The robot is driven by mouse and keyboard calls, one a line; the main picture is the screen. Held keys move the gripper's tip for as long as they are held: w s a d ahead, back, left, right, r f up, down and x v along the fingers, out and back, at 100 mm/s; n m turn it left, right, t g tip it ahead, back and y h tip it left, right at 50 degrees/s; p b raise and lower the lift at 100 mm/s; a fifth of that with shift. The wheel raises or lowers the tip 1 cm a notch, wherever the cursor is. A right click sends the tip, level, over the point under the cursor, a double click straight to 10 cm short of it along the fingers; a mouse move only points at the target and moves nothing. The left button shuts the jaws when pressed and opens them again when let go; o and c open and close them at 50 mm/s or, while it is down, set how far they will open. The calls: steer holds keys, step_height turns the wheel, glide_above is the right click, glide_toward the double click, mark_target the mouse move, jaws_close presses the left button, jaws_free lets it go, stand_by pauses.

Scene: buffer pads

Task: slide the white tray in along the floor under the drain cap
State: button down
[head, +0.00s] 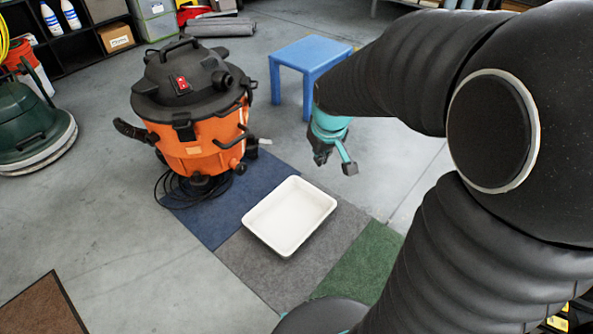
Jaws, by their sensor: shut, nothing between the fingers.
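The white tray (289,216) is a shallow, empty rectangular tray lying flat on the floor mats, in front and to the right of the orange vacuum (190,147). A dark round knob, apparently the drain cap (237,164), sits low on the vacuum's right side, above and to the left of the tray. The tray appears apart from the vacuum and not under the cap. My gripper (320,158) is shut and empty, pointing down beyond the tray's far right corner and not visibly touching it. Its fingertips are small and dark here.
Blue (209,218), grey (245,265) and green (363,265) mats lie in a row. A black cable (185,193) coils by the vacuum's base. A blue stool (309,58) stands behind.

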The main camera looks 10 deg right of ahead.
steer(key=w+d+f+n+g, duration=0.15)
steer(key=w+f, duration=0.35)
steer(key=f, duration=0.6)
steer(key=w+d+f+n+g, duration=0.1)
steer(key=w+d+f, duration=0.3)
steer(key=f, duration=0.7)
steer(key=shift+n+g, duration=0.45)
steer(key=shift+n, duration=0.5)
steer(key=f, duration=2)
steer(key=s+d+f, duration=0.1)
steer(key=f, duration=1)
steer(key=shift+s, duration=0.1)
steer(key=shift+w+a+f, duration=0.15)
steer(key=shift+w+a, duration=0.8)
steer(key=shift+w, duration=0.3)
steer(key=shift+w+a, duration=0.25)
steer(key=shift+w, duration=0.15)
